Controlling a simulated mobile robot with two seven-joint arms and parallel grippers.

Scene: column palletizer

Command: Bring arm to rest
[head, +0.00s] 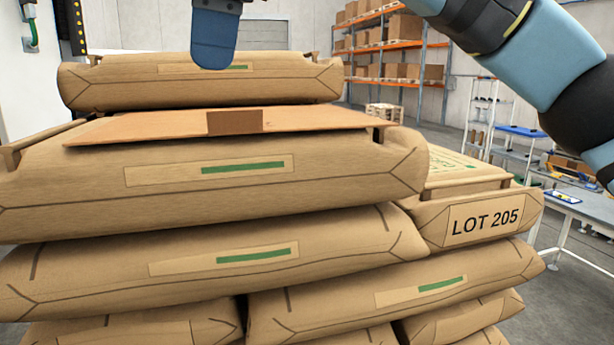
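My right arm crosses the upper right corner of the head view and leaves at the top edge. A blue paddle-like part at the top centre looks like part of my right gripper (214,45). It shows in front of the top sack (120,82) at the back of the stack; whether they touch is unclear. Only this one part shows, so its opening cannot be told, and no held thing is visible. My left gripper is not in view.
Brown sacks are stacked high in front of me. A flat cardboard sheet (330,118) lies on a front sack (80,185). A sack marked LOT 205 (485,221) is at the right. Shelving (400,44) and a workbench (590,207) stand behind, with open floor between.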

